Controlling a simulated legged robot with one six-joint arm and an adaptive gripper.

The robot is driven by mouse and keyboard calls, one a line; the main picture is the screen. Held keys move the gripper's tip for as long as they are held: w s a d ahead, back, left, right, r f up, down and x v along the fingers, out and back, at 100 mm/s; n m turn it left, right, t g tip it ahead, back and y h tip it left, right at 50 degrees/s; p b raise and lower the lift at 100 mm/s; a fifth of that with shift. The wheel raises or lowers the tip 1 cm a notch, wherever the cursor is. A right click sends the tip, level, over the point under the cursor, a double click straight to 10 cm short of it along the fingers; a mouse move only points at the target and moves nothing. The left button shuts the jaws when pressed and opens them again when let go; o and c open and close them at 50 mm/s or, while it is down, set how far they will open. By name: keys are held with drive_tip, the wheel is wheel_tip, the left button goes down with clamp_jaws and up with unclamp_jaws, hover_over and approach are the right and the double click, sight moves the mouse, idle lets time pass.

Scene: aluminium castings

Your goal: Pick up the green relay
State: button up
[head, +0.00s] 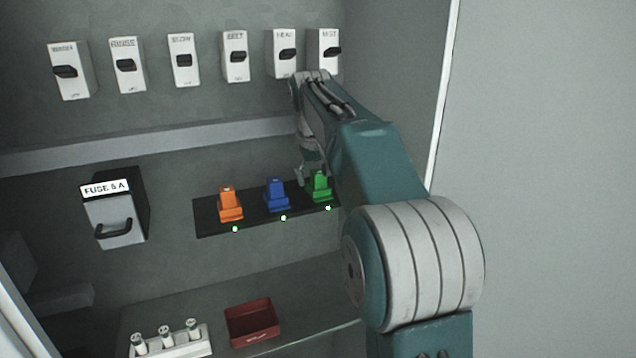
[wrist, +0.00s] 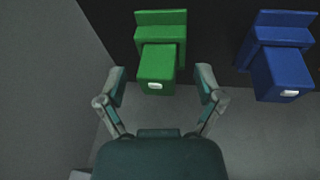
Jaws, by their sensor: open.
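The green relay (head: 319,187) sits at the right end of a black strip (head: 207,221) on the cabinet's back wall, with a blue relay (head: 277,195) to its left. In the wrist view the green relay (wrist: 157,66) stands just ahead of my gripper (wrist: 161,82), centred between its two fingers. The fingers are spread, one on each side of the relay's front block, with a gap visible on both sides. The gripper holds nothing. In the head view my arm covers part of the gripper and the strip's right end.
An orange relay (head: 230,205) is at the strip's left. The blue relay (wrist: 281,66) is right of my gripper in the wrist view. Several switches line the wall above a ledge (head: 150,146). A fuse box (head: 115,215), red tray (head: 252,322) and white fuse rack (head: 172,343) are left and below.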

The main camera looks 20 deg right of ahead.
drive_tip(key=shift+a, duration=0.1)
clamp_jaws()
